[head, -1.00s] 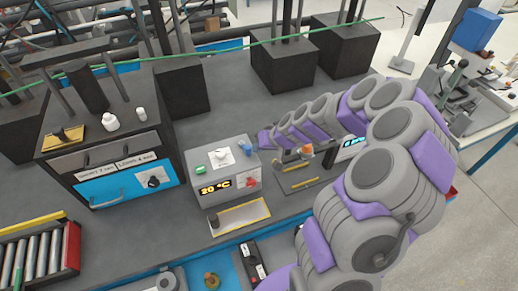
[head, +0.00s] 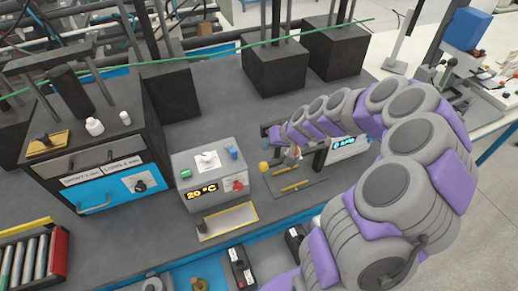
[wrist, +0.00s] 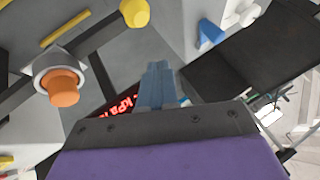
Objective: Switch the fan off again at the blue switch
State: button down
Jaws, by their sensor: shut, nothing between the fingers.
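The blue switch (head: 231,152) sticks up from the top of the grey box (head: 204,165) in the head view, beside a white switch (head: 207,160) and a green button (head: 186,174). In the wrist view the blue switch (wrist: 210,33) is at the upper right, apart from the fingers. My gripper (head: 268,133) is to the right of the blue switch in the head view. In the wrist view my gripper (wrist: 158,80) has its blue-grey fingers together, with nothing between them. I cannot make out which thing is the fan.
The box front has a yellow 20 °C display and a red knob (head: 235,186). Close to my gripper are a yellow knob (wrist: 134,13) and an orange knob (wrist: 63,88). A dark cabinet (head: 90,160) stands at left.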

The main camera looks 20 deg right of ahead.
jog(key=shift+a+v, duration=0.25)
jog(key=shift+v, duration=2.85)
jog(key=s+a+r+n+g, duration=0.2)
jog(key=s+a+r+g, duration=0.15)
jog(key=s+a, duration=0.7)
jog(key=s+r+g+h+b, duration=0.1)
jog(key=s+g+h, duration=0.3)
jog(key=s, duration=1.9)
jog(key=shift+a+m+h+b, duration=0.4)
jog(key=shift+a+b, duration=0.05)
jog(key=shift+b, duration=0.3)
